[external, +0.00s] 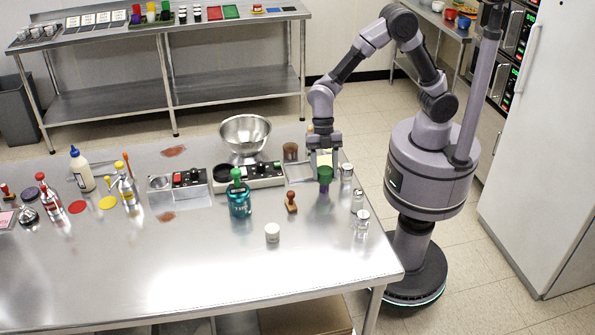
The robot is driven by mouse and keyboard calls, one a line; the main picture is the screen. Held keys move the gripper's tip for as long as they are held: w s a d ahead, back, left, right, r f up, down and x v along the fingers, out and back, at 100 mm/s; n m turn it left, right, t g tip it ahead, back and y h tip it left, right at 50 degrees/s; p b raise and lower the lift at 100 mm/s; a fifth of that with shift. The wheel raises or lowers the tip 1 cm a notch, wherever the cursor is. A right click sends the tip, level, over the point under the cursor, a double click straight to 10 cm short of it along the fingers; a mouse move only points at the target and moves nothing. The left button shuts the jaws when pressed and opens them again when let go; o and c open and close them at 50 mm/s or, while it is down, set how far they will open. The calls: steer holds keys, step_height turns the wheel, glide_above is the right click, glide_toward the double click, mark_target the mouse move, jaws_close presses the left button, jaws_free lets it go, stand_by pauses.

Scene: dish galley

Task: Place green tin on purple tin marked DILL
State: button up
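A small green tin (325,172) is near the right end of the steel table, with a purple thing (324,188) directly below it. The purple thing is likely the purple tin; no DILL mark is legible at this size. The green tin looks upright and lined up over the purple one; I cannot tell whether they touch. My gripper (323,150) points down just above and behind the green tin. A pale cream patch shows between the gripper and the green tin. Whether the fingers are closed on the tin is too small to tell.
Shakers (361,222) stand to the right and a wooden stamp (291,202) to the left. A teal jar (239,199), a white cup (272,232), a steel bowl (245,133) and a brown jar (290,151) are also close. The table's front middle is clear.

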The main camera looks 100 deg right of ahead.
steer(key=o, duration=0.4)
steer(key=shift+c, duration=0.2)
steer(key=shift+r, duration=0.2)
steer(key=s+d+r+m+p, duration=0.1)
steer(key=d+r+p, duration=0.1)
steer(key=r, duration=0.5)
steer(key=s+d+r+m+p, duration=0.1)
steer(key=d+r+p, duration=0.2)
steer(key=r, duration=0.4)
steer(key=s+r+m+t+h, duration=0.1)
steer(key=s+r+m, duration=0.3)
steer(key=s+m, duration=0.5)
steer(key=s+r+m+t+h, duration=0.1)
steer(key=s+r+m+t, duration=0.3)
steer(key=s+m, duration=0.5)
steer(key=shift+d+r+m+h, duration=0.3)
steer(key=shift+r+m, duration=0.05)
steer(key=shift+m, duration=0.35)
